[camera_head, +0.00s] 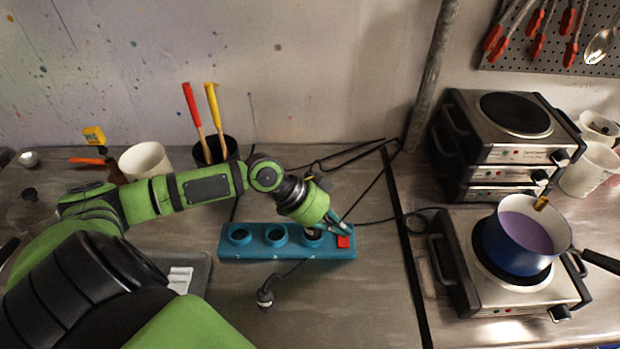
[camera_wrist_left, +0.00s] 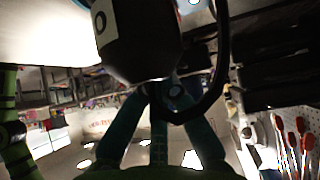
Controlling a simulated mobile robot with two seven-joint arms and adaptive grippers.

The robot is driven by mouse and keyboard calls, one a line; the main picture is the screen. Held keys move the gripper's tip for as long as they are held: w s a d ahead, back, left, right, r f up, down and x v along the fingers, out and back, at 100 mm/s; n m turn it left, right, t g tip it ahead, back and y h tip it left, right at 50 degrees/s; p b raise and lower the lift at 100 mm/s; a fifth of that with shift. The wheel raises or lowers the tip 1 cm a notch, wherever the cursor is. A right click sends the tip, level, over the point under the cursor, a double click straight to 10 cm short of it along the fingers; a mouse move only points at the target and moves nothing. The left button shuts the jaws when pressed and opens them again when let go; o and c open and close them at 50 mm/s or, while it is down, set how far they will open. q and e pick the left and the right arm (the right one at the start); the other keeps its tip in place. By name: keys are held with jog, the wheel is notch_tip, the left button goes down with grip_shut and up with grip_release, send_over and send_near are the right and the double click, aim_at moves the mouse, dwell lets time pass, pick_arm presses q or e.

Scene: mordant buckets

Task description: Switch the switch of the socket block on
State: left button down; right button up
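The blue socket block (camera_head: 262,253) lies on the bench in the head view, with round sockets in a row and a red switch (camera_head: 343,242) at its right end. My left gripper (camera_head: 345,229) points down to the right, with its fingertips just at the back edge of the red switch. Whether they touch it I cannot tell. Its fingers run close together and look shut with nothing between them. In the left wrist view the teal fingers (camera_wrist_left: 158,100) converge below a large dark shape that I cannot identify. My right gripper is not in view.
A black plug (camera_head: 265,297) on a cable lies in front of the block. Black cables run behind it. A dark cup (camera_head: 228,150) with red- and yellow-handled tools and a white cup (camera_head: 146,161) stand behind my arm. Hot plates (camera_head: 470,262) and a blue pot (camera_head: 510,250) stand right.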

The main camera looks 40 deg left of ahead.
pick_arm(q)
jog(key=s+d+p+v, duration=0.1)
jog(key=v, duration=0.9)
jog(key=shift+s+r, duration=0.35)
jog(key=shift+r, duration=0.2)
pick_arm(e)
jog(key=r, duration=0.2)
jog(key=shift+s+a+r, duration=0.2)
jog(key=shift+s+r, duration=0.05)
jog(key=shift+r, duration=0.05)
pick_arm(q)
jog(key=shift+d, duration=0.1)
